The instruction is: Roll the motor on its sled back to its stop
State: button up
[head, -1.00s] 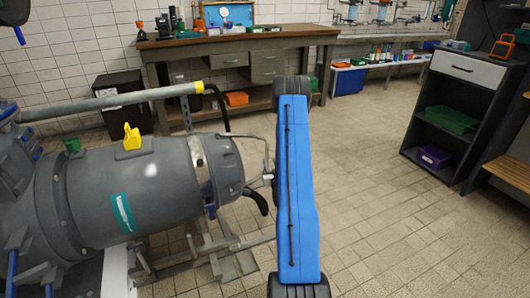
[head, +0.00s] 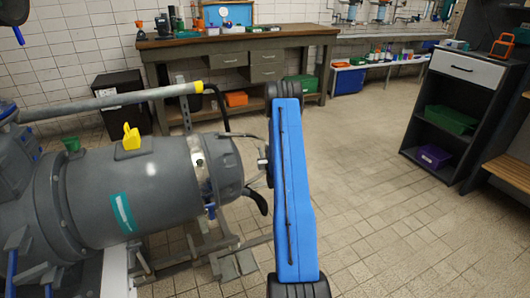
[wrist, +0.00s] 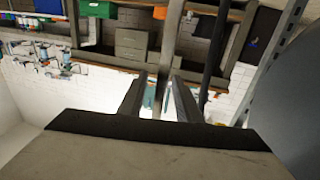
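The large grey motor (head: 130,190) lies on its side at the left of the head view, with a teal label and a yellow lug on top. Its sled (head: 225,258) is a grey metal frame low beneath it. My arm is just right of the motor's end and hides most of my gripper in the head view. In the wrist view my gripper (wrist: 160,85) has its two fingers apart. A slim grey-brown bar (wrist: 173,30) runs between them; I cannot tell whether they touch it. The sled's stop cannot be made out.
A workbench (head: 220,40) with drawers stands along the back wall. A dark shelf unit (head: 455,110) is at the right. A grey rail (head: 100,104) with a yellow end runs above the motor. The tiled floor (head: 390,215) right of my arm is clear.

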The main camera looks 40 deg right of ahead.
grip_shut()
jog(key=s+d, duration=0.4)
jog(key=d, duration=0.6)
jog(key=s+d, duration=0.4)
jog(key=d, duration=0.7)
jog(key=shift+r, duration=0.15)
jog(key=shift+s+d, duration=0.15)
grip_release()
jog(key=shift+d, duration=0.15)
